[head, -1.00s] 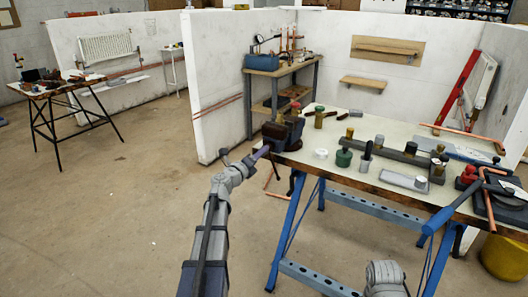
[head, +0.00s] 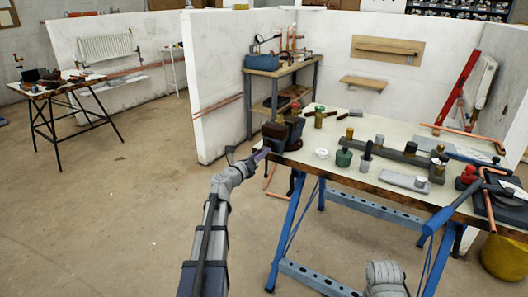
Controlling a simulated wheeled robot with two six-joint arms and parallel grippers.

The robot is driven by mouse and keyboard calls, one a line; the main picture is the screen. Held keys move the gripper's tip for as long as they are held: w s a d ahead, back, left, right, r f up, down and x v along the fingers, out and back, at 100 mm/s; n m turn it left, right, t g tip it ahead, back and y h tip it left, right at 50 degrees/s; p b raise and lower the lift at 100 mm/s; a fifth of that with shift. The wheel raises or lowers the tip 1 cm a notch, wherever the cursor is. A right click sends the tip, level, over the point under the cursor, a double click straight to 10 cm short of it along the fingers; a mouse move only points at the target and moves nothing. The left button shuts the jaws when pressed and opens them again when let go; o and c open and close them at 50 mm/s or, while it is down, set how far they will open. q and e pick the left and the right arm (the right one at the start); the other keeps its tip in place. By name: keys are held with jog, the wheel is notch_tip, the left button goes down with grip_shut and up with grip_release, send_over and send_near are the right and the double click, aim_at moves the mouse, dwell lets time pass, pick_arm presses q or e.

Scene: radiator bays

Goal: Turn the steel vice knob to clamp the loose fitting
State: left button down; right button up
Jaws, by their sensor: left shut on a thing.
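The dark vice (head: 274,137) is mounted at the left corner of the near workbench. My left arm reaches up from the bottom, and my left gripper (head: 262,154) is at the vice's front. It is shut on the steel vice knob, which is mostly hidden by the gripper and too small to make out. A small red-topped piece (head: 296,108) shows at the top of the vice. I cannot tell whether it is the loose fitting or whether the jaws touch it. My right gripper is not in view; only a grey part of my right arm shows at the bottom.
The workbench (head: 330,180) on blue trestles holds a white cup (head: 322,154), a green-based piece (head: 344,157), a dark rail with several fittings and copper pipes. A yellow bucket (head: 503,256) stands at lower right. The floor to the left is clear.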

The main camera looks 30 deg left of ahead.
pick_arm(q)
jog(key=m, duration=1.1)
jog(key=c, duration=0.7)
grip_release()
jog(key=shift+s, duration=0.1)
jog(key=s, duration=0.7)
jog(key=shift+a, duration=0.3)
jog(key=shift+w, duration=0.1)
